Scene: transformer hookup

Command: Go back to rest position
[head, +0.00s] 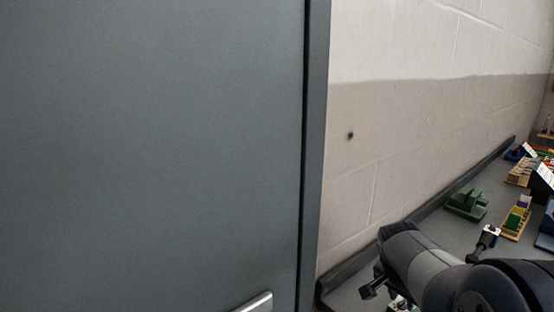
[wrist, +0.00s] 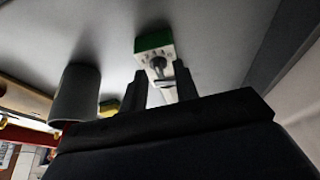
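My gripper (wrist: 162,84) shows in the wrist view with its two dark fingers apart. A small white and green device (wrist: 155,58) with a dark knob or lever on its face lies between and just beyond the fingertips. I see no clear contact between fingers and device. In the head view my dark arm reaches in from the lower right and bends down to the bench. It hides most of the gripper there, and only a bit of the white and green device (head: 398,303) shows at the bottom edge.
A large grey cabinet or door panel (head: 150,150) fills the left of the head view. The grey bench (head: 450,233) runs along the wall with a dark raised edge. On it are a green block (head: 467,204) and wooden racks (head: 516,222). A grey cylinder (wrist: 76,95) stands left of my gripper.

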